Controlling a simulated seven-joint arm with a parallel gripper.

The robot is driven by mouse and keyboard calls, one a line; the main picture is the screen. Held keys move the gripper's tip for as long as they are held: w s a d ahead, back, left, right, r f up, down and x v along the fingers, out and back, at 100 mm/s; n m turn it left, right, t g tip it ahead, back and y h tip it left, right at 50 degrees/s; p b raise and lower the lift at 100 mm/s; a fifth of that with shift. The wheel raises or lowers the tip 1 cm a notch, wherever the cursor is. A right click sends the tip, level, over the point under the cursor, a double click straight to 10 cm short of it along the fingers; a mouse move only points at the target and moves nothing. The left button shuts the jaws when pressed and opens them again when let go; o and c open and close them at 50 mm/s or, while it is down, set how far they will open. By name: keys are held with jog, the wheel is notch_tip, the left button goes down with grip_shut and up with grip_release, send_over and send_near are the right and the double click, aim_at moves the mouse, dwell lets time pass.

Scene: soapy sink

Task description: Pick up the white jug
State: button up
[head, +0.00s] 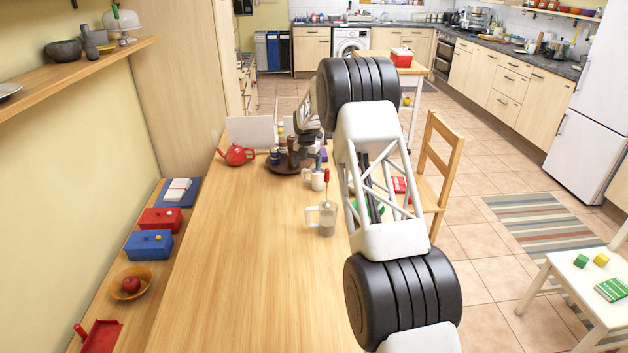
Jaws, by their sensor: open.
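A pale jug (326,217) with a white handle on its left stands upright on the wooden table (240,270), left of my arm. A smaller white jug-like vessel (317,179) with a handle stands just behind it, with something red beside its top. I cannot tell for sure which one is the white jug. My gripper (306,128) is partly hidden by my own arm. It is open, beyond both vessels towards the table's far end, over or near a dark tray. I see nothing held in it, though its fingertips are hard to make out.
A red teapot (236,154) and a dark round tray (288,164) with several dark items stand at the table's far end. A white panel (251,132) stands behind them. A wooden chair (437,170) is at the right. The table's near left part is clear.

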jog(key=shift+f, duration=2.55)
jog(key=c, duration=1.2)
jog(key=shift+r, duration=5.05)
jog(key=shift+c, duration=0.2)
jog(key=shift+d, duration=0.1)
